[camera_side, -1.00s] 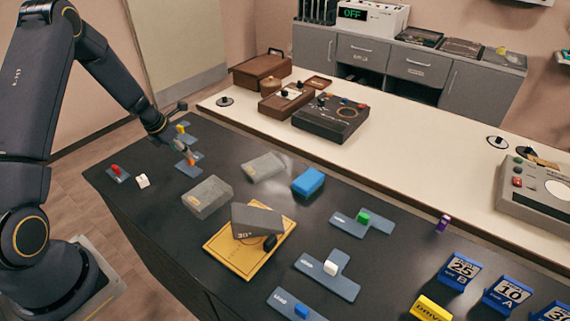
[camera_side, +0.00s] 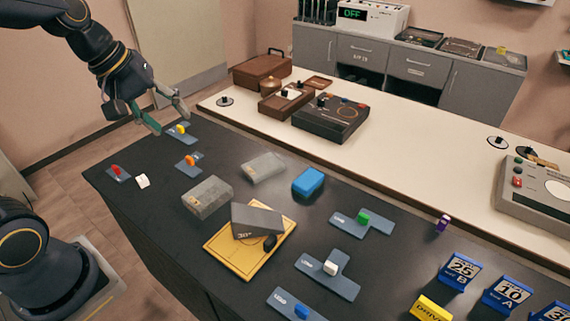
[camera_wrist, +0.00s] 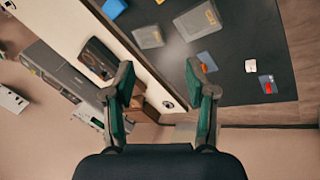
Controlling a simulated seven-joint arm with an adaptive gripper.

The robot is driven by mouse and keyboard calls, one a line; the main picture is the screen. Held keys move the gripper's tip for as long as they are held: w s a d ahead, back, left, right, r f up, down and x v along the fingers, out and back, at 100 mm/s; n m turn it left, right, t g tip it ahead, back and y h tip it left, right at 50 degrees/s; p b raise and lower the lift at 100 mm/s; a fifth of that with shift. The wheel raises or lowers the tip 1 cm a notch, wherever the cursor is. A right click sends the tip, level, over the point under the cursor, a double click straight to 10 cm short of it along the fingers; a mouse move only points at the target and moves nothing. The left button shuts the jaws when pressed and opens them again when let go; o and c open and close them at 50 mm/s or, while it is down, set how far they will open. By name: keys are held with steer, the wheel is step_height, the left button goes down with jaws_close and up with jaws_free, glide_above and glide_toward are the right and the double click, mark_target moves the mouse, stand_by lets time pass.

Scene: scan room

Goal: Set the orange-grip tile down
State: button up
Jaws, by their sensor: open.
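The orange-grip tile (camera_side: 189,161) lies flat on the dark table near its far left end, a blue-grey piece with an orange knob on top. It also shows in the wrist view (camera_wrist: 206,62), partly behind a finger. My gripper (camera_side: 170,115) is open and empty, raised above the table's far left corner and apart from the tile. In the wrist view both fingers of my gripper (camera_wrist: 160,85) stand wide apart with nothing between them.
A yellow-grip tile (camera_side: 181,130) lies just beyond the orange one. A red-grip tile (camera_side: 118,173) and a white block (camera_side: 142,181) lie to its left. Grey blocks (camera_side: 207,197) and a blue block (camera_side: 308,181) stand to the right. A white counter (camera_side: 400,139) runs behind.

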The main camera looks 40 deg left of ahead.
steer(key=s+d+r+m+y, duration=0.1)
steer(key=s+d+m, duration=0.1)
steer(key=s+m, duration=0.7)
steer(key=shift+d+r+m+t, duration=0.2)
steer(key=shift+d+m+t, duration=0.1)
steer(key=shift+m, duration=0.4)
